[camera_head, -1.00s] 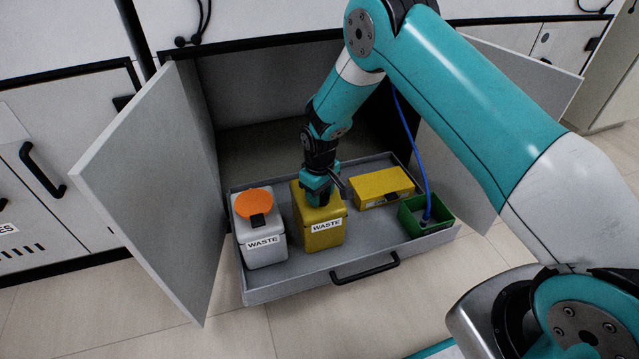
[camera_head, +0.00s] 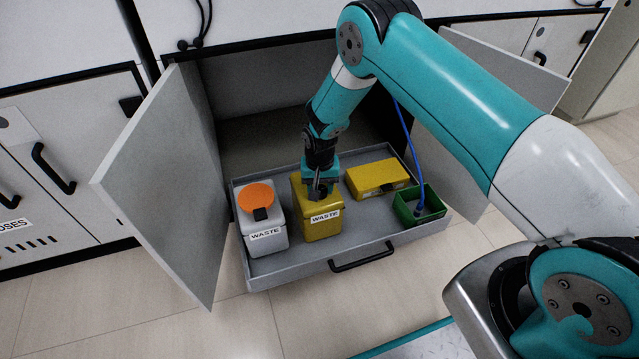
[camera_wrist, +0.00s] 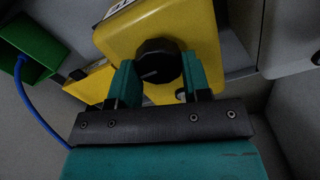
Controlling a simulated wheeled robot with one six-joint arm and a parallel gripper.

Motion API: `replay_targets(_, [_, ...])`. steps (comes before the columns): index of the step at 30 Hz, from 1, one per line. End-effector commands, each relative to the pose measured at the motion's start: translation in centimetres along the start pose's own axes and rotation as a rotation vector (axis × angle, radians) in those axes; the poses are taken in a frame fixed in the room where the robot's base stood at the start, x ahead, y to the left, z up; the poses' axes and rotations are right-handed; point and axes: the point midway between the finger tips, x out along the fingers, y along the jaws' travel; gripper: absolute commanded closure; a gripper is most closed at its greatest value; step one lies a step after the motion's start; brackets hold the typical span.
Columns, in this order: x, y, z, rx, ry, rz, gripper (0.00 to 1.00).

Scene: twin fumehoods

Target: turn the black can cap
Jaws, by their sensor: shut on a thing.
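The black can cap (camera_wrist: 158,62) sits on top of the yellow waste can (camera_head: 321,226), which also shows in the wrist view (camera_wrist: 205,35). My gripper (camera_wrist: 159,76) has its two teal fingers on either side of the cap and is shut on it. In the head view my gripper (camera_head: 319,190) points down onto the top of the can and hides the cap. The can stands upright in the grey pull-out tray, with its WASTE label facing front.
The grey tray (camera_head: 300,268) is pulled out between open cabinet doors (camera_head: 165,180). A white waste can with an orange lid (camera_head: 256,196) stands left of the yellow can. A yellow box (camera_head: 376,178) and a green bin (camera_head: 428,212) with a blue tube (camera_head: 411,140) are right.

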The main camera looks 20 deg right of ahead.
Motion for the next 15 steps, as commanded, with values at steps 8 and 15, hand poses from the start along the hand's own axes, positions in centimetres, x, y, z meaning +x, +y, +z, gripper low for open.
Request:
replay_targets(8, [-0.01,0.02,0.01,0.051,0.0,0.0,0.8])
replay_targets(15, [0.01,0.03,0.0,0.056,0.0,0.0,0.8])
